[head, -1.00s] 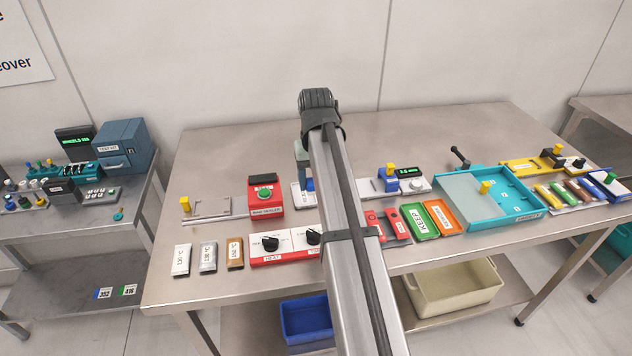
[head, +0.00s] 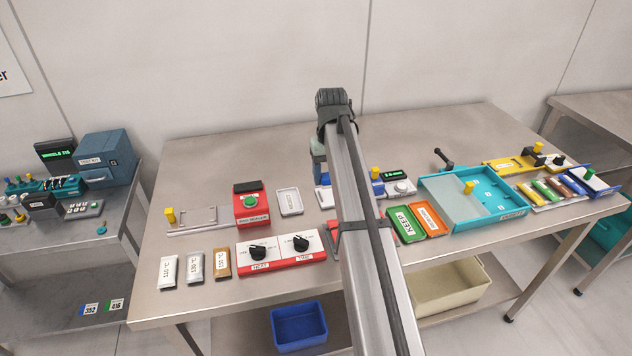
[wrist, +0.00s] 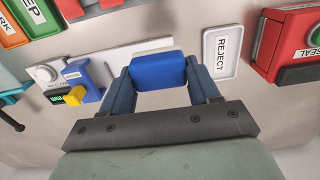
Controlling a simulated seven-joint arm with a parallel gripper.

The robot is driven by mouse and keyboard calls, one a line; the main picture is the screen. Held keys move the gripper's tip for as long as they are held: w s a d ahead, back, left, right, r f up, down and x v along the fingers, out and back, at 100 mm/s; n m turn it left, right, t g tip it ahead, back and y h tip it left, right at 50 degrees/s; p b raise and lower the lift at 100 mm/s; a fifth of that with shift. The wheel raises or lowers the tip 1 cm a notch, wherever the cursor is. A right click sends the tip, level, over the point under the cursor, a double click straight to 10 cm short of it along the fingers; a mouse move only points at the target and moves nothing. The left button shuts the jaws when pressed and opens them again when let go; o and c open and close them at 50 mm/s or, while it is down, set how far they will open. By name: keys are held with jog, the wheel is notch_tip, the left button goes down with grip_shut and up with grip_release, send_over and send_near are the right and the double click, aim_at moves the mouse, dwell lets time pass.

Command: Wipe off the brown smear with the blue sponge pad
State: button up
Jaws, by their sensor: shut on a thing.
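The blue sponge pad (wrist: 158,72) is held between the two blue fingers of my gripper (wrist: 160,88) in the wrist view. The jaws are shut on it. It hangs over or in front of a long white plate (wrist: 110,60); I cannot tell whether they touch. No brown smear is visible in either current view.
The white REJECT tray (head: 290,202) and the red bag sealer (head: 250,205) stand left of my gripper. A device with a yellow knob (head: 377,172) stands right of it. Green (head: 405,224) and orange (head: 428,219) trays and a teal tray (head: 443,218) lie farther right. The table's back strip is clear.

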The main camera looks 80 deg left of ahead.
aim_at(330, 193)
jog(key=a+n, duration=0.1)
jog(key=n, duration=0.5)
jog(key=a+n, duration=0.1)
jog(key=n, duration=0.5)
jog(key=w+a+n, duration=0.1)
jog(key=a+n, duration=0.1)
jog(key=n, duration=0.4)
jog(key=shift+r, duration=0.1)
jog(key=shift+f, duration=3.85)
jog(key=shift+w+f, duration=0.15)
jog(key=shift+w, duration=1.75)
jog(key=shift+s, duration=1.6)
jog(key=shift+s+r, duration=0.15)
jog(key=shift+r, duration=0.45)
jog(key=shift+s+r, duration=0.15)
jog(key=shift+r, duration=3.3)
